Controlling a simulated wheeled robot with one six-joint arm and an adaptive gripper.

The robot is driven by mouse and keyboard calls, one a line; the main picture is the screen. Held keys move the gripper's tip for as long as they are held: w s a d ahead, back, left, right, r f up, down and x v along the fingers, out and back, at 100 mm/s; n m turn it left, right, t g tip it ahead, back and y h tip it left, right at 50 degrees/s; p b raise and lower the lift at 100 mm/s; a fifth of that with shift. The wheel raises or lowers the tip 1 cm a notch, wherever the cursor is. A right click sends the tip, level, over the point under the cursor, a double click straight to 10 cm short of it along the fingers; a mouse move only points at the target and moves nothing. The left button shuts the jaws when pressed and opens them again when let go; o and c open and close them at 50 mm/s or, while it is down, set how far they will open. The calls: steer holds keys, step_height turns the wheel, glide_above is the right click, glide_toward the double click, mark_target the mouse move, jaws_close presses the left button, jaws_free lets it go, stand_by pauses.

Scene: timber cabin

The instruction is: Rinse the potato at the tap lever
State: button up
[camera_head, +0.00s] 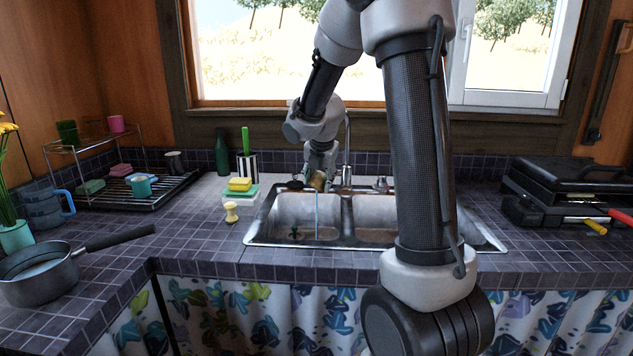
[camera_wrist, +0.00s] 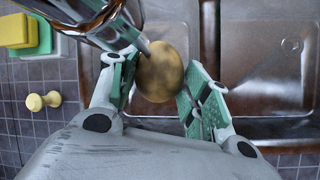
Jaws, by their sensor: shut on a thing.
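My gripper (camera_wrist: 163,88) is shut on a brown potato (camera_wrist: 160,72), with green pads on either side of it. In the head view my gripper (camera_head: 320,165) points down over the left basin, and the potato (camera_head: 317,181) shows small below it. The chrome tap (camera_head: 347,155) rises behind the sink; its metal spout (camera_wrist: 105,22) reaches close to the potato in the wrist view. A thin bluish water stream (camera_head: 317,215) falls below the potato into the left basin. A small metal fitting (camera_head: 381,184) beside the tap may be the lever.
The double metal sink (camera_head: 262,229) is set in the dark tiled counter. A yellow sponge (camera_head: 240,184), a pale yellow knob-like item (camera_head: 231,211) and a green bottle (camera_head: 222,153) stand left of it. A pan (camera_head: 42,275) is at front left; black cases (camera_head: 560,185) are at right.

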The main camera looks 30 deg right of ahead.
steer(key=shift+s+d, duration=0.1)
steer(key=shift+d, duration=0.15)
steer(key=shift+a, duration=0.1)
steer(key=shift+w+a, duration=0.25)
steer(key=shift+a, duration=0.2)
steer(key=shift+s+d, duration=0.1)
steer(key=shift+d, duration=0.05)
steer(key=shift+s+d, duration=0.15)
steer(key=shift+d, duration=0.25)
steer(key=shift+a, duration=0.15)
steer(key=shift+w+a, duration=0.25)
steer(key=shift+a, duration=0.15)
steer(key=shift+d, duration=0.1)
